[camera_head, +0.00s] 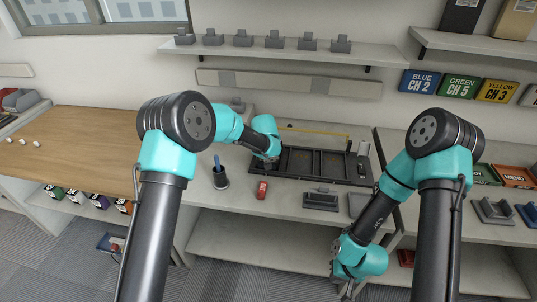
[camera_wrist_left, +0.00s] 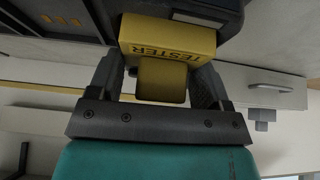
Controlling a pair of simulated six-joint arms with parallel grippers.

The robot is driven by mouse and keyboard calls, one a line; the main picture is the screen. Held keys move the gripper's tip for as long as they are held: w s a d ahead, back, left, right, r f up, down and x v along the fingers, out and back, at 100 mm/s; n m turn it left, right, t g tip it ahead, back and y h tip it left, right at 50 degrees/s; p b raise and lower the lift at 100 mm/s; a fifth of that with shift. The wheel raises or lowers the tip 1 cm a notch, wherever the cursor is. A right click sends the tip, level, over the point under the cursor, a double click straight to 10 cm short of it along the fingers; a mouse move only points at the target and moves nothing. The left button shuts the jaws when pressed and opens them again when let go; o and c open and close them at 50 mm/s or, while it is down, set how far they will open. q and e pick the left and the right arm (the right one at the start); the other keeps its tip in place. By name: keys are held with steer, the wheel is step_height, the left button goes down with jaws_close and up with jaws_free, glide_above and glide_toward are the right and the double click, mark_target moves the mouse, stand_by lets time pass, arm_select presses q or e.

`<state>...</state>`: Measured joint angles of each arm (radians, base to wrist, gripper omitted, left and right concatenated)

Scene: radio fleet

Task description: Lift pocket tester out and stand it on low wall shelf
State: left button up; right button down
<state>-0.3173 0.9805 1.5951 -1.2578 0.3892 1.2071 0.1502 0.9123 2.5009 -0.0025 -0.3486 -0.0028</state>
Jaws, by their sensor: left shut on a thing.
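In the left wrist view a yellow block marked TESTER (camera_wrist_left: 168,50), the pocket tester, sits between the two dark fingers of my left gripper (camera_wrist_left: 160,82), which is shut on it. The lettering is upside down there. In the head view my left gripper (camera_head: 268,160) is at the left end of the black compartment tray (camera_head: 318,180); the tester is hidden there. Whether it is clear of the tray I cannot tell. A wall shelf (camera_head: 390,55) carries several grey holders. My right gripper (camera_head: 346,286) hangs low in front of the bench; its fingers are unclear.
A dark pen cup (camera_head: 220,180), a red item (camera_head: 262,190) and a grey holder (camera_head: 320,201) stand in front of the tray. A long pale strip (camera_head: 300,86) runs along the wall below the shelf. The wooden top (camera_head: 80,150) at left is mostly clear.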

arm_select(q)
steer(key=shift+r, duration=0.15)
steer(key=shift+r, duration=1.6)
steer(key=shift+s+r, duration=0.1)
steer(key=shift+s, duration=0.1)
steer(key=s+r, duration=0.1)
steer(key=s, duration=1.4)
steer(key=shift+s+r, duration=0.2)
steer(key=shift+s, duration=0.1)
steer(key=s+a+r+m, duration=0.1)
steer(key=s+a, duration=0.1)
steer(key=a, duration=0.5)
steer(key=shift+s+h, duration=0.2)
steer(key=shift+h, duration=0.2)
steer(key=shift+a, duration=0.15)
